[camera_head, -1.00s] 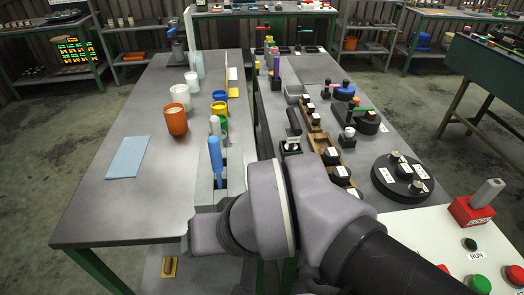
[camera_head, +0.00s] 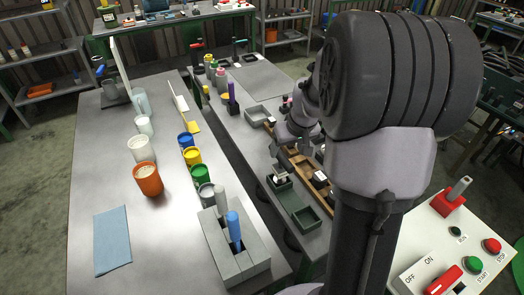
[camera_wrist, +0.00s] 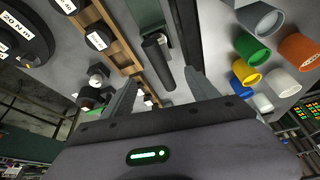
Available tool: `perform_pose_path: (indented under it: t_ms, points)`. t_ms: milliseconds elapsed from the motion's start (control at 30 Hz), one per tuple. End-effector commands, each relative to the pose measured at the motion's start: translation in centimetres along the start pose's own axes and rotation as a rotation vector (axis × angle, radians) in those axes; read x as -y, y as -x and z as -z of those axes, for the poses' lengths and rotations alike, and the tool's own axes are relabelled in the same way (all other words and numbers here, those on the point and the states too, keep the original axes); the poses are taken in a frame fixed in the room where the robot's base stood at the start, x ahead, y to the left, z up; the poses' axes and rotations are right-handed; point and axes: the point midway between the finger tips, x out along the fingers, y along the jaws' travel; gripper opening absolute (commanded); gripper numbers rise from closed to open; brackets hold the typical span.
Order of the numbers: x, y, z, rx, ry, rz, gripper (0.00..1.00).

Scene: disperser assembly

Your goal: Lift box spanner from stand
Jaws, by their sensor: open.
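A dark cylinder (camera_wrist: 157,60), which looks like the box spanner, stands at a grey-green stand (camera_wrist: 163,35) in the wrist view. My gripper (camera_wrist: 162,77) is open, with its fingers reaching toward the cylinder, one on each side in the picture. I cannot tell how far apart in depth they are, and no contact shows. In the head view, my gripper (camera_head: 291,150) hangs over the right bench, partly hidden by my arm.
A grey block (camera_head: 235,264) with upright grey and blue tools is on the left bench, beside several coloured cups (camera_head: 193,157).

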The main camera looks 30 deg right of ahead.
Motion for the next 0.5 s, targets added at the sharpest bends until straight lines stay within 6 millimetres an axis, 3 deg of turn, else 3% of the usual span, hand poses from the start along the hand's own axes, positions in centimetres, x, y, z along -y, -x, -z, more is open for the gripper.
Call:
perform_pose_path:
  t_ms: [33, 133, 500]
  points:
    - [0.1, -2.2, -0.3, 0.003, 0.001, 0.001, 0.69]
    - [0.1, -4.8, -0.3, 0.002, 0.0, 0.001, 0.69]
    - [0.4, -9.7, -0.4, 0.002, -0.001, 0.002, 0.69]
